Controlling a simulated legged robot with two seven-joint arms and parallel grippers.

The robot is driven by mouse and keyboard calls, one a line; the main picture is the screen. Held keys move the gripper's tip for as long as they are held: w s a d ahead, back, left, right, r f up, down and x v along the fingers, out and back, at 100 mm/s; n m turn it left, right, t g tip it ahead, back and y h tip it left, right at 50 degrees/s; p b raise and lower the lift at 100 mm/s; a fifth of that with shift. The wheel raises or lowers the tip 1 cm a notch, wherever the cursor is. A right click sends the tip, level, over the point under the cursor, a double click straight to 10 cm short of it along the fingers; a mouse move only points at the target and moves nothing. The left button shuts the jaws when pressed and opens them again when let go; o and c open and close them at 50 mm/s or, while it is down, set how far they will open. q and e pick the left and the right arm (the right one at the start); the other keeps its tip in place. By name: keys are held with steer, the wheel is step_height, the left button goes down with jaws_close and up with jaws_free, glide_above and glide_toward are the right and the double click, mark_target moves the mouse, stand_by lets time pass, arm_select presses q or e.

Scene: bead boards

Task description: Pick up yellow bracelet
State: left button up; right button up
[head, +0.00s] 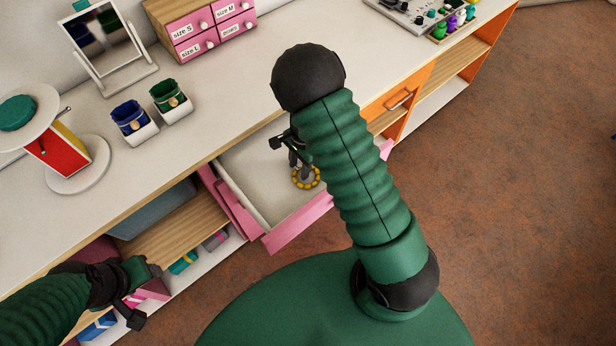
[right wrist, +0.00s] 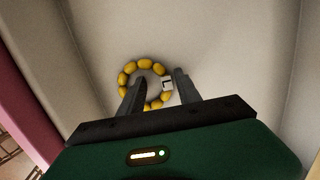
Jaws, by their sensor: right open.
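The yellow bracelet (head: 308,183), a ring of yellow beads, lies on the floor of the open pink drawer (head: 300,228). In the right wrist view the bracelet (right wrist: 145,64) has a small pale clasp on its right side. My right gripper (right wrist: 160,76) is open over it. Its left fingertip shows inside the ring and its right fingertip just outside the clasp side, so that side lies between the fingers. In the head view my right gripper (head: 299,166) is partly hidden by my arm. My left gripper (head: 144,294) is at the lower left, away from the bracelet.
Drawer walls surround the bracelet. Open shelves with boxes (head: 183,262) lie below at left.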

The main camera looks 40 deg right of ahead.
mark_target(300, 168)
steer(key=shift+w+a, duration=0.25)
steer(key=shift+a, duration=0.15)
steer(key=shift+c, duration=0.4)
steer(key=shift+d, duration=0.3)
steer(key=shift+c, duration=1.4)
steer(key=shift+s+d+f, duration=0.15)
steer(key=shift+d, duration=0.7)
jaws_close()
steer(key=shift+a, duration=0.7)
arm_select(q)
steer(key=shift+w+r+p, duration=0.25)
steer(key=shift+r+p, duration=0.25)
steer(key=shift+p, duration=0.15)
arm_select(e)
step_height(300, 168, up, 10)
steer(key=shift+d, duration=0.15)
